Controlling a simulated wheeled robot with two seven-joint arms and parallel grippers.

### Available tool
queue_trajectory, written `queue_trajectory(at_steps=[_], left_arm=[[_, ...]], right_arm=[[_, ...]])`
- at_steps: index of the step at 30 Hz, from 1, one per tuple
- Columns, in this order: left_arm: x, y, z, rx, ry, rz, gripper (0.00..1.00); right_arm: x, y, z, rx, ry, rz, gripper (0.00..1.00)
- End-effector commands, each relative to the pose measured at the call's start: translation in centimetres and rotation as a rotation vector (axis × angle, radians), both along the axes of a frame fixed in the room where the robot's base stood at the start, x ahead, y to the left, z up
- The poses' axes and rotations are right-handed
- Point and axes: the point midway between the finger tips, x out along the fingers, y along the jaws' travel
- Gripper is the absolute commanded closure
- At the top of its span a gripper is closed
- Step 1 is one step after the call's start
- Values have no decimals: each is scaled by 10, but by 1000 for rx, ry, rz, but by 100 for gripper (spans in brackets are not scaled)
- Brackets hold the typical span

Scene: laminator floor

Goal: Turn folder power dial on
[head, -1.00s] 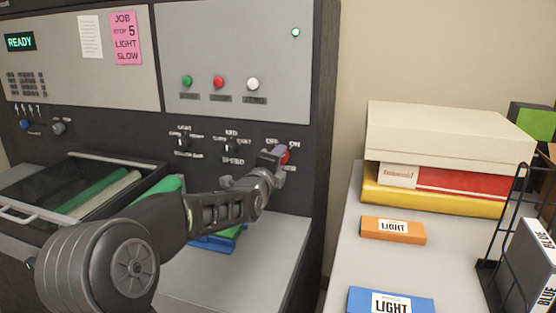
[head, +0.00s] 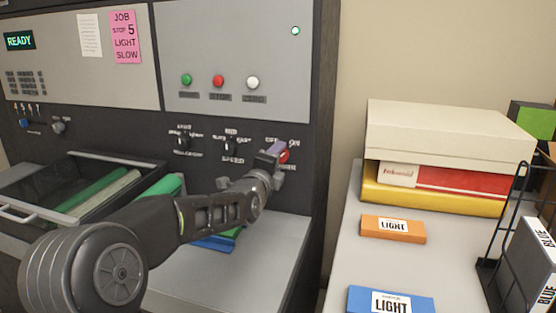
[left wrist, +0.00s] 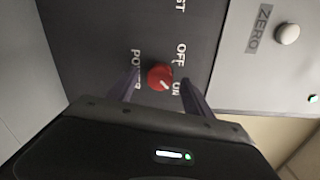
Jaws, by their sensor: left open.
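The red power dial (left wrist: 159,78) sits on the dark panel, with OFF, ON and POWER lettering around it in the left wrist view. Its pale pointer mark slants between the OFF and ON words; I cannot tell its exact setting. In the head view the dial (head: 284,156) shows partly behind my left gripper (head: 277,150). My left gripper also shows in the left wrist view (left wrist: 160,88), open, with one finger on either side of the dial. I cannot tell whether the fingers touch it. My right gripper is not in view.
Two dark dials (head: 182,143) and (head: 230,146) sit left of the power dial. Green, red and white buttons (head: 218,82) are above. A side table (head: 350,235) with LIGHT boxes (head: 393,229) and a wire rack (head: 500,240) stands right. A glass-topped tray (head: 100,185) is left.

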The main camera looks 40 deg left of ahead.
Motion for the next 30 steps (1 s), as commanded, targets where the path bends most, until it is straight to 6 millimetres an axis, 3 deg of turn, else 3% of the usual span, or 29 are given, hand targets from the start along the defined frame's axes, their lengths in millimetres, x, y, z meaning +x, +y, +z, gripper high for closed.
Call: queue_trajectory(at_steps=[6, 12, 30], left_arm=[[-35, -12, 2, -1, -3, 0, 41], [-57, -20, 2, 0, 0, 0, 41], [-60, -21, 2, 1, 0, -1, 41]], right_arm=[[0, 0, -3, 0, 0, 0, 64], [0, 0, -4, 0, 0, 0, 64], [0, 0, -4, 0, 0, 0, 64]])
